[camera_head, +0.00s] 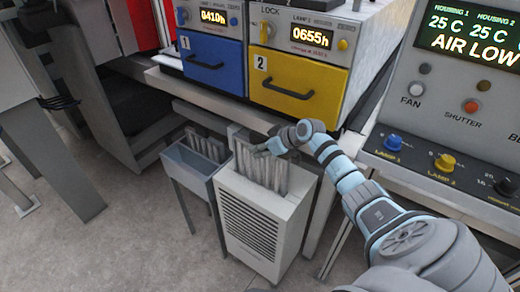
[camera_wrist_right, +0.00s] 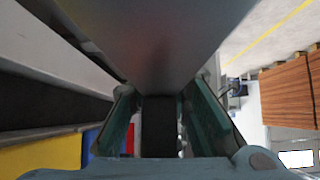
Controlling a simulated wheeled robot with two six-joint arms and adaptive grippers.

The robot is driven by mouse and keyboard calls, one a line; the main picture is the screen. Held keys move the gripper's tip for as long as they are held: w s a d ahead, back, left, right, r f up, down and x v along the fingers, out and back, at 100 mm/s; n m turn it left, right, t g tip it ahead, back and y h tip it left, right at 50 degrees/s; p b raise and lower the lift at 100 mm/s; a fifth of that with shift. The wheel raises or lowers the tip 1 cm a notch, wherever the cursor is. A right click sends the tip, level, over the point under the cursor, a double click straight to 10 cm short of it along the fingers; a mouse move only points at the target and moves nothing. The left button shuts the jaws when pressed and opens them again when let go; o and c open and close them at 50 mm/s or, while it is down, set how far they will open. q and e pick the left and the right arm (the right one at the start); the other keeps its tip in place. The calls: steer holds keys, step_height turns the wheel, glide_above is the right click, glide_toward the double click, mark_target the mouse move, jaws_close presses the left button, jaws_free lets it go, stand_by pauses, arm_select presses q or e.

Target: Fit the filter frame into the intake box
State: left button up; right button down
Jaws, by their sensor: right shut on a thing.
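The white intake box (camera_head: 252,226) with a louvred front stands on the floor, below the machine's front. A grey pleated filter frame (camera_head: 262,168) stands roughly upright at its top opening. Its lower edge is hidden by the box's front rim, so how deep it sits cannot be told. My right gripper (camera_head: 270,149) is shut on the frame's upper right part. In the right wrist view, a dark strip (camera_wrist_right: 158,125) shows between the two teal fingers; it cannot be made out clearly. My left gripper is not in view.
A blue-grey bin (camera_head: 185,168) with several pleated panels (camera_head: 206,145) stands just left of the box. Blue (camera_head: 212,66) and yellow (camera_head: 298,88) drawers are above and behind. A control panel (camera_head: 455,95) stands at right.

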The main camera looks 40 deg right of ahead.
mark_target(256, 138)
steer(key=shift+r+p, duration=0.95)
steer(key=shift+r, duration=0.35)
stand_by(0.5)
steer(key=shift+f, duration=0.15)
